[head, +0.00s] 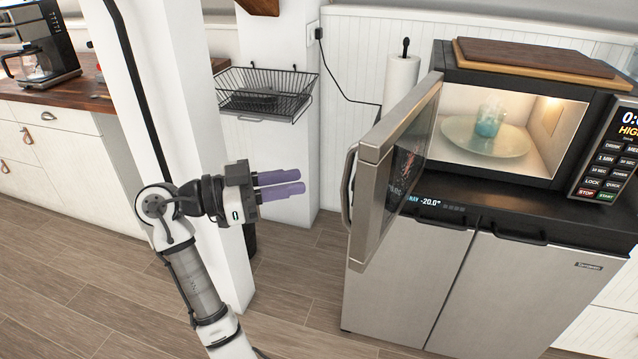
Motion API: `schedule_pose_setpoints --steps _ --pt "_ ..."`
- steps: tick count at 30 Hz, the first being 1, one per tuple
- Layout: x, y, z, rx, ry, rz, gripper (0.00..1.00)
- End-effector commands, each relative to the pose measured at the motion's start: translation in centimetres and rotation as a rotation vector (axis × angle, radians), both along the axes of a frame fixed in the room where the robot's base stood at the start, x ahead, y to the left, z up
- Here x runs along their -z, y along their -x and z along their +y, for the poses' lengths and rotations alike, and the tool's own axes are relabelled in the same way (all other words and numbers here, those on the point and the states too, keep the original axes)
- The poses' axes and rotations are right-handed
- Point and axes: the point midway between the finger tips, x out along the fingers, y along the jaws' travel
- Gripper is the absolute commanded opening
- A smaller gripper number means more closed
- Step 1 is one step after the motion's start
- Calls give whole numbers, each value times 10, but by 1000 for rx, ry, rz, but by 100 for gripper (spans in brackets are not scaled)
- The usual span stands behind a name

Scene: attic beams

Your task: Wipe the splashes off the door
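The door (375,190) of the microwave (560,85) stands swung open toward me, its silver edge and handle on the left. Reddish-orange splashes (411,158) show on the dark inner glass, seen at a steep angle, so their full extent is hard to make out. My gripper (300,182), with two purple fingers pointing right, is in the air left of the door and clear of it. No cloth or sponge is clearly in view.
A bluish cup (489,121) stands on the glass turntable (455,132) inside the lit microwave. Wooden boards (530,60) lie on top. A paper towel roll (401,75) stands behind the door. A black wire basket (262,92) hangs on the pillar. A white post (180,90) rises behind my arm.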

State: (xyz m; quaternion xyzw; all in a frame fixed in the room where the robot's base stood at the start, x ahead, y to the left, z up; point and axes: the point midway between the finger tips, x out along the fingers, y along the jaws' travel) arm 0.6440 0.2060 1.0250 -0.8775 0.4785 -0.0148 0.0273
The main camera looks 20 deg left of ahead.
Motion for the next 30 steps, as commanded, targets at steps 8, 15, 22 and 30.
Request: schedule_pose_setpoints --steps 8,15,22,30 --pt "0 15 24 -1 1 1 23" --pt "0 16 25 -1 1 1 23" --pt "0 16 24 -1 1 1 23" --pt "-21 -11 42 -252 85 -11 23"
